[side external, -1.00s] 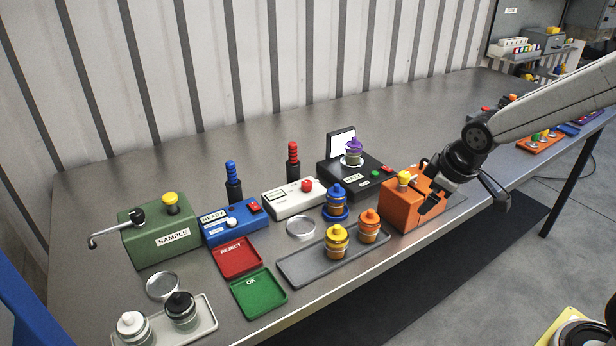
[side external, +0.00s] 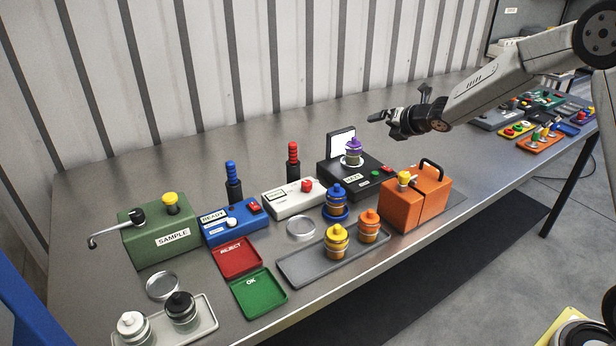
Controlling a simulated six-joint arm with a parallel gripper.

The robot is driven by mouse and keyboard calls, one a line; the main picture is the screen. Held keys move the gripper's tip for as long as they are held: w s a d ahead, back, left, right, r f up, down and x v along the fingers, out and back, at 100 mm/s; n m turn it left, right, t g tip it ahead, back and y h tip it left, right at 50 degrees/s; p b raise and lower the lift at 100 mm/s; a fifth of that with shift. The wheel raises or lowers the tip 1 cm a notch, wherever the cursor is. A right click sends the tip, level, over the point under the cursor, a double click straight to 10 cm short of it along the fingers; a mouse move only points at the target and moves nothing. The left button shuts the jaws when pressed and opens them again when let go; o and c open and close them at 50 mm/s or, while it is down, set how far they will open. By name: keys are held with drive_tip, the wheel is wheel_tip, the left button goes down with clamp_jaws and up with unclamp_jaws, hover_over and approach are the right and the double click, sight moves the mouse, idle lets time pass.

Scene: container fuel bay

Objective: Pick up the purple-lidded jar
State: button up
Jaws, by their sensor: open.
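The purple-lidded jar (side external: 353,151) stands upright on the black device (side external: 368,189), in front of its raised panel with a white face. My gripper (side external: 385,119) is open and empty, above and to the right of the jar in the picture. Its fingers point left. It does not touch the jar, and there is clear space between them.
An orange box (side external: 408,207) with a black handle stands at right front. A blue-lidded jar (side external: 337,201) stands near the black device. A grey tray (side external: 290,272) holds yellow and orange jars. A white device (side external: 290,196) with a red button is to the left.

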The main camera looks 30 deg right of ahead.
drive_tip(key=w+d+f+n+t+y, duration=0.1)
drive_tip(key=w+d+f+n+y, duration=0.15)
drive_tip(key=n, duration=0.35)
drive_tip(key=n+y, duration=0.1)
drive_tip(key=n, duration=0.5)
approach(358, 145)
drive_tip(key=x, duration=0.3)
drive_tip(key=shift+w+f, duration=0.15)
drive_tip(key=shift+x, duration=1.3)
drive_tip(key=shift+w, duration=0.15)
drive_tip(key=shift+x, duration=2.5)
drive_tip(key=shift+a, duration=0.1)
